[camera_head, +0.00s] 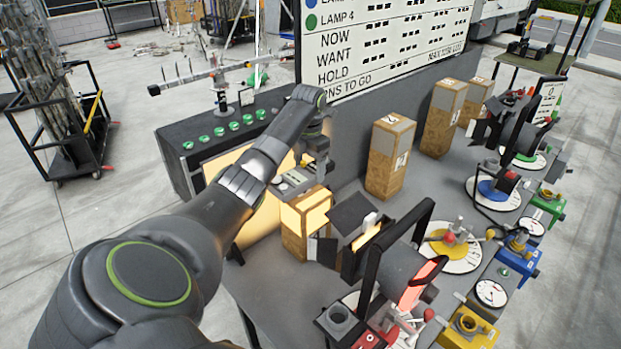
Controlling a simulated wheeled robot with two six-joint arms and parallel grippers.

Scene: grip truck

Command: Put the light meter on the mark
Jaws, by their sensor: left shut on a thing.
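My left arm reaches in from the lower left, and its gripper (310,160) is over the back left of the grey table. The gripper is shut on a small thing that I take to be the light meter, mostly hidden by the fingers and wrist. Just below it lies a flat grey device with pale patches (293,181); I cannot tell whether the two touch. I cannot make out the mark. My right gripper is not in view.
A glowing wooden block (306,221) stands close in front of the gripper. Taller wooden blocks (389,157) stand to the right. Lamps with black flaps, dials and coloured clamps crowd the table's right side. A large board (385,45) rises behind. Some grey tabletop (345,170) is bare.

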